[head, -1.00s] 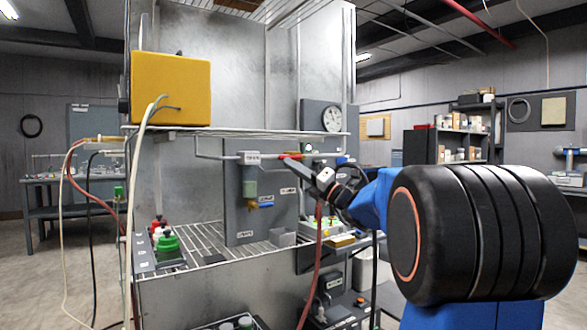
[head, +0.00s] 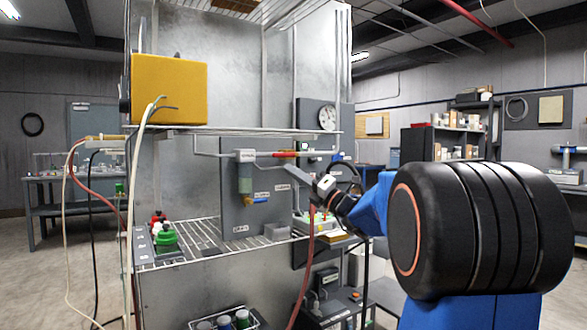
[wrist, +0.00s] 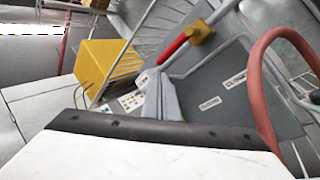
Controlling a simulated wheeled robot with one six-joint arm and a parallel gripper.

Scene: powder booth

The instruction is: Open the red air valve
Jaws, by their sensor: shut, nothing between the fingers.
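In the wrist view the red lever (wrist: 172,49) runs down and left from a yellow hub (wrist: 200,32). My gripper (head: 290,170) is shut and empty, just below the lever in the head view, and looks apart from it. Its grey fingers (wrist: 164,97) show together in the wrist view, pointing up toward the lever. The exact gap in depth is hard to tell.
A red hose (head: 310,260) hangs beside my gripper. A wire shelf (head: 200,250) lies below, a yellow box (head: 170,90) and a gauge (head: 327,118) above.

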